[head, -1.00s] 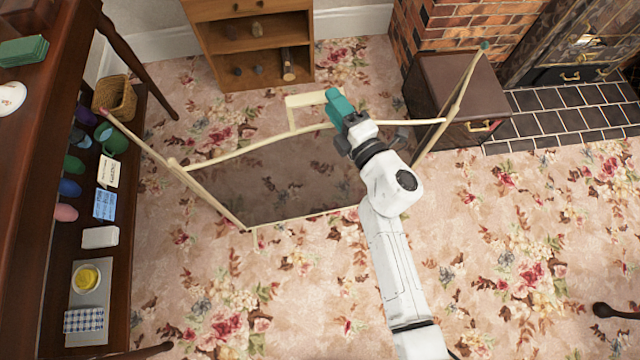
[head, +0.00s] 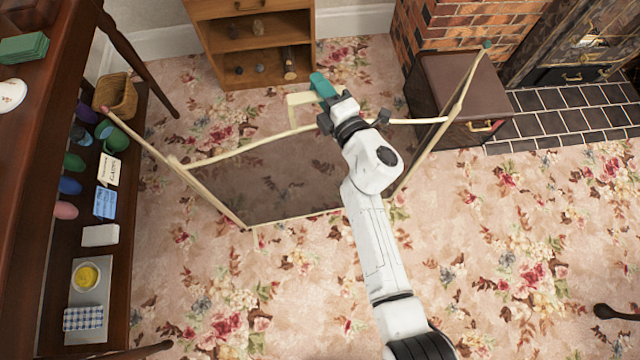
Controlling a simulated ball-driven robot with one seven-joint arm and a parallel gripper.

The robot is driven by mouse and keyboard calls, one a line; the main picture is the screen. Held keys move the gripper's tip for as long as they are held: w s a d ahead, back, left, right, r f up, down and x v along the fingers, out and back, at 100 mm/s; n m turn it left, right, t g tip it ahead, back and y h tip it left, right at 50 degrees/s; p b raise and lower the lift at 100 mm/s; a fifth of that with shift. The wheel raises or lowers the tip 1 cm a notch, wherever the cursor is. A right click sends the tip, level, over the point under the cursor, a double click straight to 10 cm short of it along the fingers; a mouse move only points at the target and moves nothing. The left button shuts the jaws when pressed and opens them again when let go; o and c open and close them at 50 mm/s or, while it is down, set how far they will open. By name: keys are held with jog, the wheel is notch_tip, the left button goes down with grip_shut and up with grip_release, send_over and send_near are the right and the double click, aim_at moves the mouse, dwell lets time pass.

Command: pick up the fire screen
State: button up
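The fire screen (head: 265,180) stands on the floral carpet in the middle of the head view. It has a cream frame, a dark see-through middle panel and two side panels angled away from it. A cream handle with a teal grip (head: 322,86) rises from its top rail. My gripper (head: 330,108) is over the top rail at the teal grip, coming from the lower right. The wrist hides the fingertips and part of the rail, so I cannot tell whether it touches or holds the grip.
A dark wooden box (head: 465,92) stands close by the screen's right panel. A wooden shelf unit (head: 255,45) is behind the screen. A dark shelf table (head: 40,180) with several small items is on the left. Open carpet (head: 530,260) lies at the right front.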

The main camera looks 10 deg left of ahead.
grip_shut()
jog(key=shift+f, duration=0.1)
dwell(0.8)
jog(key=shift+r, duration=0.3)
